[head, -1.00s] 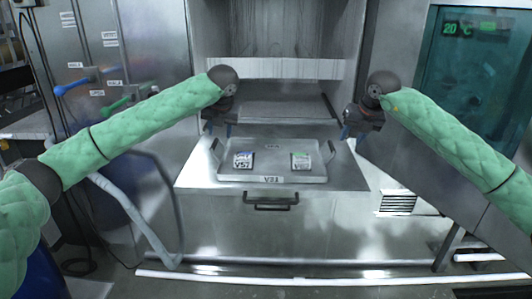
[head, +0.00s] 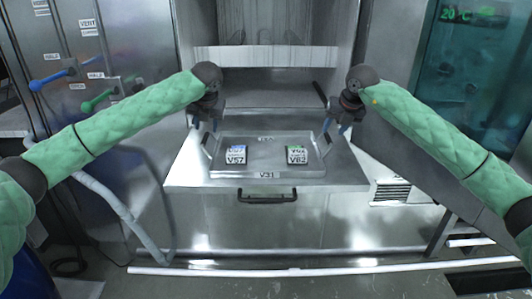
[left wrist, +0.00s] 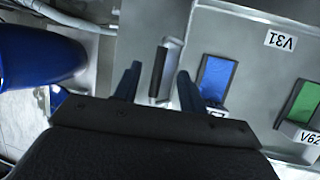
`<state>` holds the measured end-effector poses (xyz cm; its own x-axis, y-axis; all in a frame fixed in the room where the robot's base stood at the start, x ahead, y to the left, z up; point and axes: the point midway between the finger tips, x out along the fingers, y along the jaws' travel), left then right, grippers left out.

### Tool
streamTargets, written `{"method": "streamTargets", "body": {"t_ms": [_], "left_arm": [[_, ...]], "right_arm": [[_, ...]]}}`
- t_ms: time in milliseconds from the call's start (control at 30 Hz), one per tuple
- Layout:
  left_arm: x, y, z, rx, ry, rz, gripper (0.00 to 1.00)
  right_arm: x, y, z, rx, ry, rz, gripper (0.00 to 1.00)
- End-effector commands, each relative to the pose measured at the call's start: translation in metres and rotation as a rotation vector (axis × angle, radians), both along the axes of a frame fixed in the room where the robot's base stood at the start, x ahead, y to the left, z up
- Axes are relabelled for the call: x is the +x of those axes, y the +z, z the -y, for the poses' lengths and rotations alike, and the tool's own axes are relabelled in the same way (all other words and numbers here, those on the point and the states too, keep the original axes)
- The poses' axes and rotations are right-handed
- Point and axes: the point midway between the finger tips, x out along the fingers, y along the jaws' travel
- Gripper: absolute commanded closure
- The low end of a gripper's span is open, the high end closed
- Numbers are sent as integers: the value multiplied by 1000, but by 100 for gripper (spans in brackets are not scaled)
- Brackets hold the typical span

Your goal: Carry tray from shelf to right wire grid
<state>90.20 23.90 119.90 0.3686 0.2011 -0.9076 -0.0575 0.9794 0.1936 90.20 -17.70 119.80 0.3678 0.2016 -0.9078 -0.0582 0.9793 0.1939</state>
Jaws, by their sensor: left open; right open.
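The tray (head: 267,143) is a shallow grey metal tray with upright handles at its left and right ends, lying flat on the steel shelf (head: 190,177). It holds a card with a blue patch (head: 237,155) and a card with a green patch (head: 297,154). A "V31" label is on its front edge. My left gripper (head: 205,124) is open above the tray's left handle; in the left wrist view its fingers (left wrist: 157,85) stand on either side of that dark handle (left wrist: 157,72). My right gripper (head: 337,128) is open at the right handle. Contact cannot be told.
A drawer-type handle (head: 267,196) is on the front below the shelf. A steel cabinet with blue and green levers (head: 100,101) stands at left. A dark teal glass window (head: 465,70) is at right. No wire grid is recognisable.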

Motion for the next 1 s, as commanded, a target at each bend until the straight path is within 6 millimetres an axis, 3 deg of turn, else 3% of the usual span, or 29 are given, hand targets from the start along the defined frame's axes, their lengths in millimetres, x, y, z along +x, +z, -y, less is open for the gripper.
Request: {"method": "streamTargets", "body": {"t_ms": [300,733,933,1000], "left_arm": [[14,-34,-8,1,1,-1,58],[17,-40,-9,0,-1,0,58],[16,-40,-9,0,0,0,96],[16,-40,-9,0,0,0,100]], "right_arm": [[14,-33,-7,1,-2,0,59],[17,-40,-8,0,-1,2,59],[17,-40,-8,0,-1,2,97],[17,-40,-8,0,-1,1,100]]}}
